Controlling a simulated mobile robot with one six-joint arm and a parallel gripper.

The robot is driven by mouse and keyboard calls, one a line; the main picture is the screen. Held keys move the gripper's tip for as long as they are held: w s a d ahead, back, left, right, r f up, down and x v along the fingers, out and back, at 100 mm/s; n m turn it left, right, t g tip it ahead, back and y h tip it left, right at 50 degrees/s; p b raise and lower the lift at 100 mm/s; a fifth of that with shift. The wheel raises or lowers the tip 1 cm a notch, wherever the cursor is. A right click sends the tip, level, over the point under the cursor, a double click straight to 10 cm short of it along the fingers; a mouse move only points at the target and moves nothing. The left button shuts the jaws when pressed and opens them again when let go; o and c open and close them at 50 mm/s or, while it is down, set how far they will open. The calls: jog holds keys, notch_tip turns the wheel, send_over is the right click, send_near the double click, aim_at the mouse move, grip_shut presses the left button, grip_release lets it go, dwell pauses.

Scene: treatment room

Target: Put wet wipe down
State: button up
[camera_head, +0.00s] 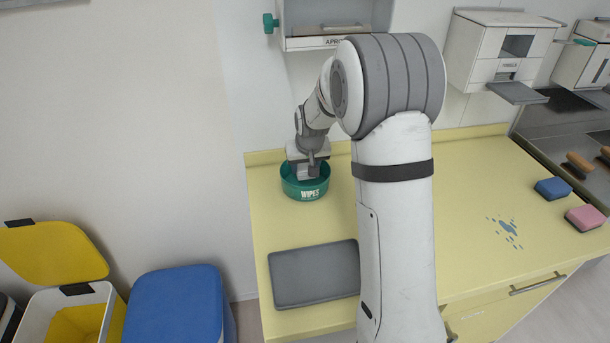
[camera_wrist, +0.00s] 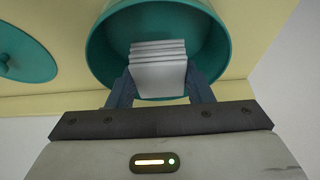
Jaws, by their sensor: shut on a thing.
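A stack of white folded wipes (camera_wrist: 158,65) shows between my gripper's two fingers (camera_wrist: 160,88) in the wrist view. My gripper is shut on it, over the open mouth of a green round tub (camera_wrist: 100,50). In the head view the tub (camera_head: 308,190), marked WIPES, stands on the yellow counter near the wall. My gripper (camera_head: 305,172) points down at its opening there. The wipe is hidden in the head view. A green round lid (camera_wrist: 22,55) lies beside the tub in the wrist view.
A grey tray (camera_head: 315,275) lies at the counter's front left. Blue spots (camera_head: 505,232) mark the counter on the right, near a blue sponge (camera_head: 552,188) and a pink sponge (camera_head: 585,217). A dispenser (camera_head: 335,25) hangs above. Bins (camera_head: 175,305) stand at left.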

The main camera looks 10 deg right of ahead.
aim_at(306, 177)
jog(key=shift+s+f, duration=0.1)
jog(key=shift+f, duration=1.95)
jog(key=shift+f, duration=0.1)
jog(key=o, duration=1.2)
jog(key=shift+r, duration=0.25)
jog(key=v, duration=1.2)
jog(key=shift+g, duration=0.8)
jog(key=s+r, duration=0.1)
jog(key=s, duration=0.9)
jog(key=s+r, duration=0.1)
jog(key=s, duration=0.9)
jog(key=s+r, duration=0.1)
jog(key=s, duration=0.9)
jog(key=shift+b, duration=0.3)
